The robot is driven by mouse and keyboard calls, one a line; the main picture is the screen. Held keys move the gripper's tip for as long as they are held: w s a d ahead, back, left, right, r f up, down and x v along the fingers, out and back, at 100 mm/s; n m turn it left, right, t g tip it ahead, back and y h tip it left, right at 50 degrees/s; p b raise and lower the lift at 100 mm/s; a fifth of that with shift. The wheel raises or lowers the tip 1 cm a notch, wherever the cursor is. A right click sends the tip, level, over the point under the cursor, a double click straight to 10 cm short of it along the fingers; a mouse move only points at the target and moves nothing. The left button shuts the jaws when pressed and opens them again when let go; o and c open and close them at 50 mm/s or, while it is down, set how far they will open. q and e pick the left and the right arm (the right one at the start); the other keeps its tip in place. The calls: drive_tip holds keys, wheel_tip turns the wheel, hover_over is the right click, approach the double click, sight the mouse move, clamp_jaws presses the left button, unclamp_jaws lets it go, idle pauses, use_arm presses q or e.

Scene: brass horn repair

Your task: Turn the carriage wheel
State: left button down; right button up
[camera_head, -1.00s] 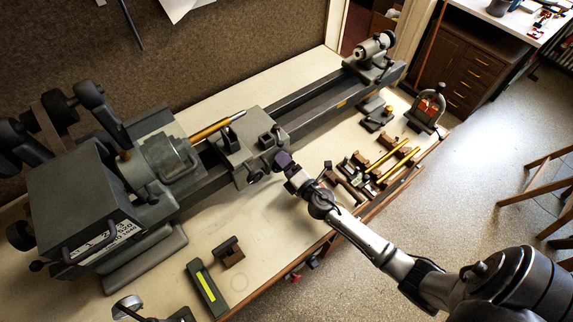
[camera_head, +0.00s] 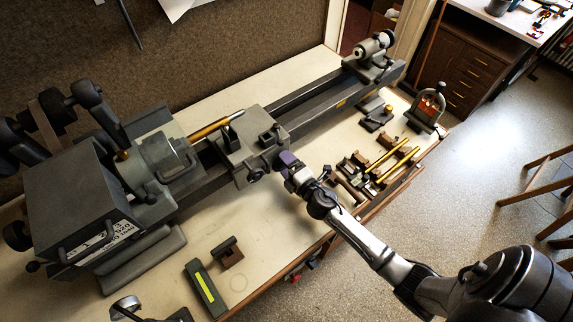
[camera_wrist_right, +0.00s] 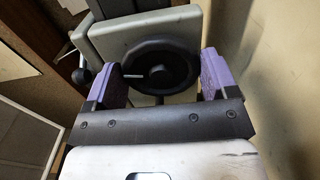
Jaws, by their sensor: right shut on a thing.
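The carriage wheel (camera_wrist_right: 158,58) is a dark round handwheel with a hub and a thin pale pin handle, on the front of the grey lathe carriage (camera_head: 240,142). In the right wrist view it sits between the two purple fingers of my right gripper (camera_wrist_right: 162,78), one at each side of its rim. My right gripper (camera_head: 287,160) is shut on the wheel at the carriage front in the head view, where the gripper largely hides it. A dark round knob (camera_head: 255,174) shows to the left of the gripper. My left gripper is not in view.
The lathe bed (camera_head: 320,99) runs to the tailstock (camera_head: 369,60) at upper right. The headstock (camera_head: 80,195) is at left. Brown blocks with brass rods (camera_head: 391,164) lie right of my right gripper. A green-and-yellow level (camera_head: 205,289) lies at the bench front.

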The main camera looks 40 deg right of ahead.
drive_tip(key=shift+a+m, duration=0.15)
drive_tip(key=shift+m, duration=0.25)
drive_tip(key=o, duration=0.6)
drive_tip(key=shift+a, duration=0.15)
drive_tip(key=shift+o, duration=1.1)
drive_tip(key=shift+s, duration=0.1)
